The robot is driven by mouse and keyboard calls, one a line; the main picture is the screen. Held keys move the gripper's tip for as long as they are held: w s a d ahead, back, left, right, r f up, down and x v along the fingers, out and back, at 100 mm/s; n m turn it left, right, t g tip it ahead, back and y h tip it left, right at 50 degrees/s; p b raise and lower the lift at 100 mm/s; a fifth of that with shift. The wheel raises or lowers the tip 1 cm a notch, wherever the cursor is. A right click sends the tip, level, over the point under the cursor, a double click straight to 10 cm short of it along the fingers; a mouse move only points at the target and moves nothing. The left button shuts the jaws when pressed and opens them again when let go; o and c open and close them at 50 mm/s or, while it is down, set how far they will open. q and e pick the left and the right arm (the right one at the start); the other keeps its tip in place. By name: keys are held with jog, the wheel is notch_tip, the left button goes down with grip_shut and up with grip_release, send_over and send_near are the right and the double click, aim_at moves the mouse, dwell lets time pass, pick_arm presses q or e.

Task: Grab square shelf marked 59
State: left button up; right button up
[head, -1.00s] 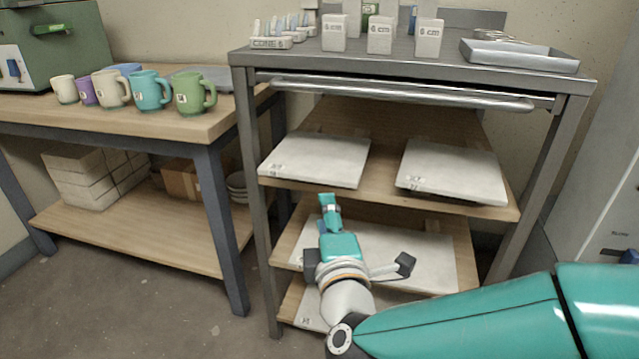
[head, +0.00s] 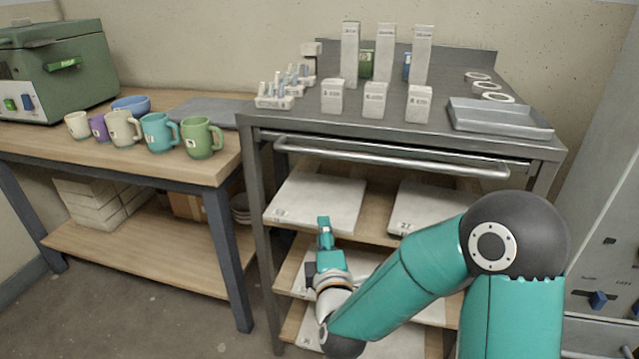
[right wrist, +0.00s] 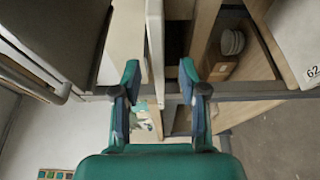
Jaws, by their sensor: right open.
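Pale square shelves lie on the wooden racks of a metal cart (head: 260,220). The upper left shelf (head: 318,198) and upper right shelf (head: 430,203) have small labels on their front corners. Paler shelves below are partly hidden by my arm. I cannot read 59 on any of them. My right gripper (head: 323,225) is open in front of the cart's left side, and it also shows in the right wrist view (right wrist: 160,80). There a pale slab (right wrist: 155,45) appears edge-on between its fingers; I cannot tell if they touch it. My left gripper is not in view.
Another slab (right wrist: 295,30) in the right wrist view is marked 62. White blocks (head: 374,100) and a metal tray (head: 500,118) stand on the cart top. A bar (head: 390,158) runs across its front. A bench with mugs (head: 160,132) stands to the left.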

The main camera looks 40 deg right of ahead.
aim_at(318, 209)
jog(key=shift+a+b+x, duration=0.2)
jog(key=shift+b+x, duration=0.75)
jog(key=shift+x, duration=3.1)
jog(key=shift+f, duration=0.1)
grip_shut()
jog(key=shift+w+r, duration=0.1)
jog(key=shift+r, duration=0.1)
